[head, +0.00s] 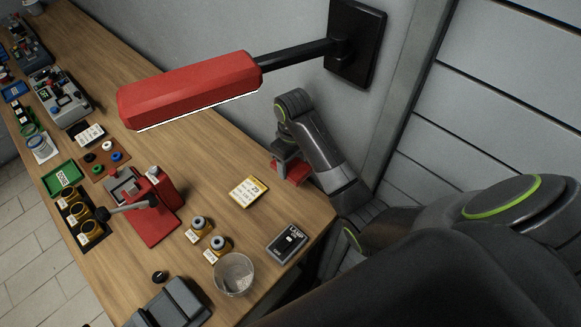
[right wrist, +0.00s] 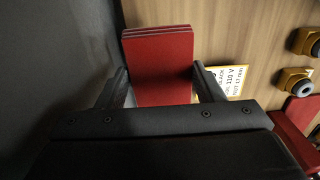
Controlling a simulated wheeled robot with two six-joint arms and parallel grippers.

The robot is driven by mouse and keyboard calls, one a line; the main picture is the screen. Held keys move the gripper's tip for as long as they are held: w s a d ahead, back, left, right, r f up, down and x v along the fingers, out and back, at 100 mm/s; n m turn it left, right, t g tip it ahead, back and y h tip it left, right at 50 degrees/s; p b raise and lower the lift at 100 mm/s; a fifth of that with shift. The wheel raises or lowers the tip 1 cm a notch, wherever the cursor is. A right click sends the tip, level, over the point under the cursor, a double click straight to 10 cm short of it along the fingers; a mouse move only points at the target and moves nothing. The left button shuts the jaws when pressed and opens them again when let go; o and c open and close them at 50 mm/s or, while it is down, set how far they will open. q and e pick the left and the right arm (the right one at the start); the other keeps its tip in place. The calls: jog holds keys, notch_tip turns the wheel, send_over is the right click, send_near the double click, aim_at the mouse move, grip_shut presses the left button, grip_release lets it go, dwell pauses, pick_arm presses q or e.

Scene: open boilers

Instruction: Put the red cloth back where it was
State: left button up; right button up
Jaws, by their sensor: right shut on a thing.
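The red cloth (right wrist: 158,65) is a folded, layered red block between the two dark fingers of my right gripper (right wrist: 160,92) in the right wrist view. In the head view, the cloth (head: 294,173) shows below my right gripper (head: 286,157), at the back right of the wooden bench near the wall. My right gripper is shut on it, and its fingers hide part of its sides. I cannot tell whether the cloth touches the bench top. My left gripper is in neither view.
A red lamp (head: 190,88) on a black wall arm hangs over the bench (head: 215,155). A yellow-edged card (head: 248,192), a lamp switch box (head: 287,243), a clear cup (head: 234,274) and a red press (head: 150,205) stand nearby. Bare wood lies between card and cloth.

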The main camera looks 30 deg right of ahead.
aim_at(292, 192)
jog(key=shift+d+f, duration=0.1)
jog(key=shift+f, duration=0.55)
jog(key=shift+s+a+f, duration=0.25)
jog(key=shift+s+f, duration=0.05)
jog(key=shift+f, duration=0.25)
jog(key=shift+s+a+f+p, duration=0.2)
jog(key=shift+s+f, duration=0.15)
jog(key=shift+f, duration=0.15)
jog(key=shift+s+a+f+p, duration=0.2)
jog(key=shift+s+f, duration=0.15)
jog(key=shift+f, duration=0.15)
jog(key=f, duration=0.2)
jog(key=shift+w+d+f, duration=0.25)
jog(key=shift+w+f, duration=0.05)
jog(key=shift+w+f+p, duration=0.15)
jog(key=shift+f+p, duration=0.25)
jog(key=shift+f, duration=0.75)
jog(key=o, duration=0.9)
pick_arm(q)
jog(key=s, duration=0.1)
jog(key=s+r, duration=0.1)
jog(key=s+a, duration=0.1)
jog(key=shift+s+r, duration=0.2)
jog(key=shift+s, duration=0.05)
pick_arm(e)
jog(key=shift+o, duration=0.2)
